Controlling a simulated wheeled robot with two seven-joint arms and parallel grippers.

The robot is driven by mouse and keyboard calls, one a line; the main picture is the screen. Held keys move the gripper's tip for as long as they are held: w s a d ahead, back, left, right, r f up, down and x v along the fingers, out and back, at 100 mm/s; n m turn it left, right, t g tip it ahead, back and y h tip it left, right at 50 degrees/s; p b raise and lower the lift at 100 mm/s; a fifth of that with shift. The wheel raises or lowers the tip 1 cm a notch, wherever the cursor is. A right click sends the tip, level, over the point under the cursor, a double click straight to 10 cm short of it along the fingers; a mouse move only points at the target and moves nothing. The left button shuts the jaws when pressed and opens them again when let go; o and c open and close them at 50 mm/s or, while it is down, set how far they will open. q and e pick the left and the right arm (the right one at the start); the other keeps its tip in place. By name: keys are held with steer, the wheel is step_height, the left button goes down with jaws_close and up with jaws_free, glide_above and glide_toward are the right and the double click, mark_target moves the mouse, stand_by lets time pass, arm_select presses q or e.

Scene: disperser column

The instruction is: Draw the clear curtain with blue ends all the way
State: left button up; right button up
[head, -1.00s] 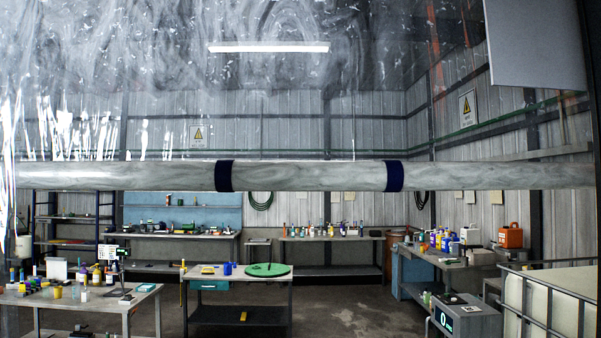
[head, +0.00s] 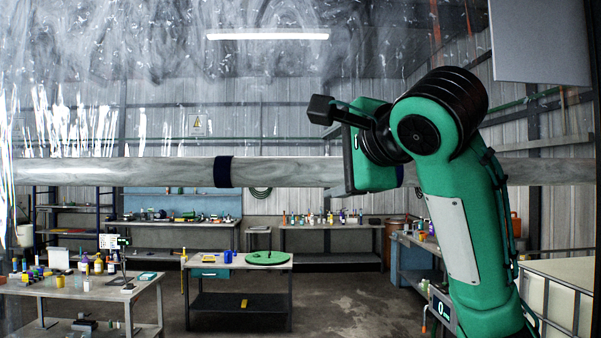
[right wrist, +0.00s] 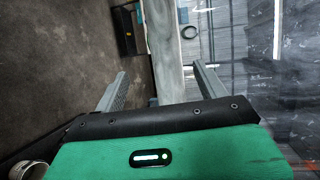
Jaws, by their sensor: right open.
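A clear, wrinkled curtain (head: 110,60) hangs across the upper part of the head view. Along its lower edge runs a pale, cloudy horizontal roll (head: 290,172). A dark blue band (head: 223,171) wraps it left of centre. A second blue band (head: 399,173) is mostly hidden behind my right gripper (head: 368,150), which is in front of the roll. In the right wrist view my right gripper (right wrist: 160,72) is open, and the roll (right wrist: 163,45) appears between its two fingers. Whether it touches the roll I cannot tell. My left gripper is not in view.
Behind the roll, workbenches with bottles and tools line the room, including one with a green disc (head: 268,258). A grey panel (head: 540,40) hangs at upper right. A pale tank in a metal frame (head: 565,270) stands at lower right. The floor between benches is clear.

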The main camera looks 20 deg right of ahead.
mark_target(309, 167)
steer(key=p+x, duration=0.2)
steer(key=x, duration=0.1)
steer(key=r+p+x, duration=0.1)
steer(key=p+x, duration=0.1)
steer(key=x, duration=0.2)
steer(key=p+x, duration=0.3)
steer(key=x, duration=0.1)
steer(key=shift+w+d+r, duration=0.1)
steer(key=shift+w+r, duration=0.05)
steer(key=shift+w, duration=0.1)
steer(key=shift+p+x, duration=0.4)
steer(key=shift+x, duration=0.55)
